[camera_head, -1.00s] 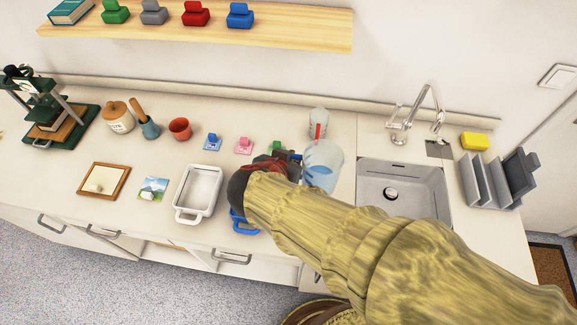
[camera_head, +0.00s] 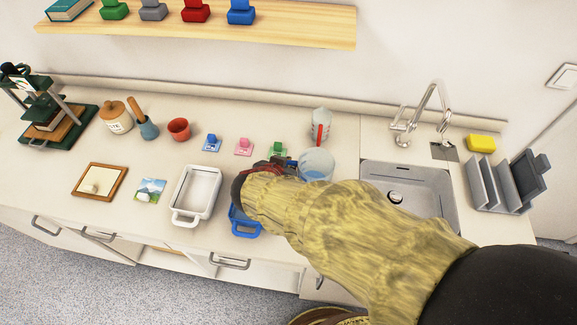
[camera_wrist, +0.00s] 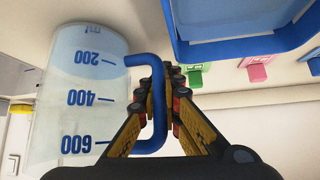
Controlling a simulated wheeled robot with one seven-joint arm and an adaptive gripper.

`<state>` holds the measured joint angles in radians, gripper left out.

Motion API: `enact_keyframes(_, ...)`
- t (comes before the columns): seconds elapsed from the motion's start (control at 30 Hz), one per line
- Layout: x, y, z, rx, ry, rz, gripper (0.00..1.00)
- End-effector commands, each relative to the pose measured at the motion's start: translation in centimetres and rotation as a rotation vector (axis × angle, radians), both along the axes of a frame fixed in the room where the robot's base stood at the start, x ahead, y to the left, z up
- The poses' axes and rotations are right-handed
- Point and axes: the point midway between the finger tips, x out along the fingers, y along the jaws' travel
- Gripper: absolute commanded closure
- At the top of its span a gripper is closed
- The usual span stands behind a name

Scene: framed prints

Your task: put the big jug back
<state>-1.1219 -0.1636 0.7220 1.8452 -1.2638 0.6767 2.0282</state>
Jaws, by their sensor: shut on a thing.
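The big jug is clear with a blue scale and a blue handle. In the head view its top (camera_head: 317,162) shows just left of the sink, with its lower part hidden behind my arm. In the wrist view its wall (camera_wrist: 80,95) fills the left side, with marks 200, 400 and 600 upside down. My gripper (camera_wrist: 157,95) is shut on the blue handle (camera_wrist: 152,143). In the head view my gripper (camera_head: 285,165) is at the jug's left side, partly hidden by my arm. I cannot tell whether the jug's base touches the counter.
A smaller jug with a red handle (camera_head: 320,126) stands close behind. The sink (camera_head: 420,190) is to the right. A blue tray (camera_head: 244,228) lies partly under my arm, beside a white tray (camera_head: 196,192). Blue, pink and green (camera_head: 277,149) small items stand behind them.

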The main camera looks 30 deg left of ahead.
Motion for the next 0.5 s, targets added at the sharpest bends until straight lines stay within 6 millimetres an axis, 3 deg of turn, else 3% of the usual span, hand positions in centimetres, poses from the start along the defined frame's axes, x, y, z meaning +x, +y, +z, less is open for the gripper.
enact_keyframes(0.27, 0.02, 0.03, -0.28, 0.002, -0.001, 0.000, 1.00)
enact_keyframes(0.3, -0.01, -0.01, -0.25, 0.000, 0.000, 0.000, 0.92)
enact_keyframes(0.5, -0.01, -0.01, -0.21, 0.000, 0.000, 0.000, 0.81)
